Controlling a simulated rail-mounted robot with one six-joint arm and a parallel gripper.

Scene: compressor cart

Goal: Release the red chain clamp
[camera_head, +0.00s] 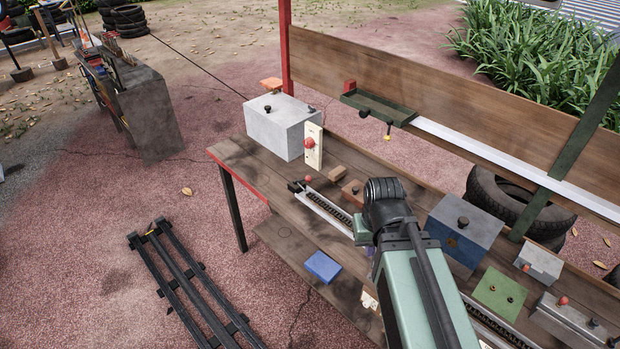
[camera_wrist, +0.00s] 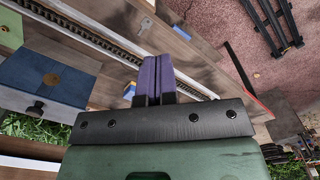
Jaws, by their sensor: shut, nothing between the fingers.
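A chain (camera_head: 330,207) lies in a pale rail along the front of the wooden bench; it also shows in the wrist view (camera_wrist: 85,38). A red knob (camera_head: 308,180) stands by the rail's far end, near a dark end block (camera_head: 295,187). I cannot tell for sure whether this is the red chain clamp. My gripper (camera_wrist: 157,65) has purple fingers pressed together, with nothing between them. It is over the front part of the bench, apart from the red knob. In the head view my arm hides most of it and the middle of the rail.
A grey box (camera_head: 282,128) and a cream plate (camera_head: 313,150) with a red knob stand at the bench's far end. A blue-grey box (camera_head: 463,228), a green plate (camera_head: 499,291) and a grey block (camera_head: 540,263) stand right of my arm. A blue pad (camera_head: 322,267) lies on the lower shelf.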

